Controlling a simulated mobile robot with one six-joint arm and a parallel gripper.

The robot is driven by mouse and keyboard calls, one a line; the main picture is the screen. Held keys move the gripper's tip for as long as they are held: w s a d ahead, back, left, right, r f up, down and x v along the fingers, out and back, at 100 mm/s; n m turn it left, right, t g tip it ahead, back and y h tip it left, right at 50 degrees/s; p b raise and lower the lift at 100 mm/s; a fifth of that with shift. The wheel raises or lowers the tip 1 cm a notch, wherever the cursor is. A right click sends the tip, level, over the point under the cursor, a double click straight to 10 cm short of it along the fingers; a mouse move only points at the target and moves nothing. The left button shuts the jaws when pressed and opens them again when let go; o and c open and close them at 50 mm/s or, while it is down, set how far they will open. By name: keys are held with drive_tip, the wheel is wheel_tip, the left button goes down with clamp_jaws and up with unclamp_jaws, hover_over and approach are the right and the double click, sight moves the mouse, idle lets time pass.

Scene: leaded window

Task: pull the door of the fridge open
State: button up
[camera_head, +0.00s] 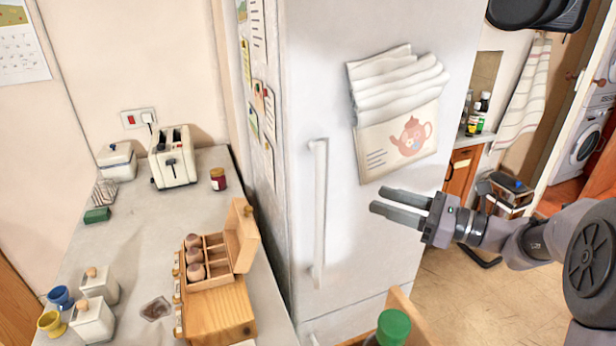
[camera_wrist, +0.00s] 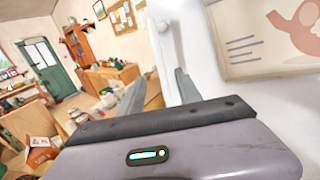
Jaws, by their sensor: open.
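The white fridge (camera_head: 335,75) stands in the middle of the head view with its door shut. A long white vertical handle (camera_head: 319,215) runs along the left side of the door. In the wrist view the handle (camera_wrist: 172,55) shows ahead, between and beyond the fingers. My gripper (camera_head: 388,203) is open and empty, in front of the door to the right of the handle and apart from it. Its two fingers (camera_wrist: 160,92) point toward the handle side in the wrist view.
A counter at left holds a toaster (camera_head: 174,160) and a wooden egg box (camera_head: 215,270). A green-capped item (camera_head: 393,326) stands low in front. Open floor (camera_head: 470,300) lies at right.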

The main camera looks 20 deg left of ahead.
sight(320, 183)
drive_tip(key=b+x, duration=0.2)
drive_tip(key=x, duration=1.3)
drive_tip(key=shift+s+a+f, duration=0.1)
drive_tip(key=shift+a, duration=0.15)
drive_tip(key=shift+c, duration=0.4)
clamp_jaws()
